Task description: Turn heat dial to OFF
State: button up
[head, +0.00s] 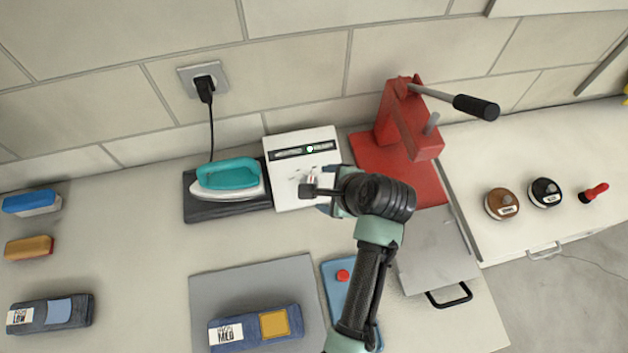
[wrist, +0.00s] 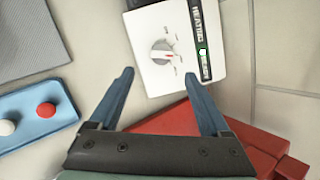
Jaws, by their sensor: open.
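A white control box (head: 285,194) stands against the wall beside the iron. Its round silver dial (wrist: 162,52) with a red pointer mark shows in the wrist view; the printed marks around it are too small to read. A dark strip on the box reads "HEATING" and has a green indicator light (head: 310,149), which also shows in the wrist view (wrist: 203,49). My gripper (wrist: 159,76) is open and empty, its two blue fingers apart and pointing towards the box, with the dial ahead between them.
A teal iron (head: 228,178) rests on a dark pad left of the box. A red press (head: 402,130) with a lever stands close on the right. A blue panel with buttons (wrist: 30,115) lies nearby. The counter between iron and grey mat is clear.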

jog(key=x, duration=0.8)
jog(key=shift+w, duration=0.15)
grip_shut()
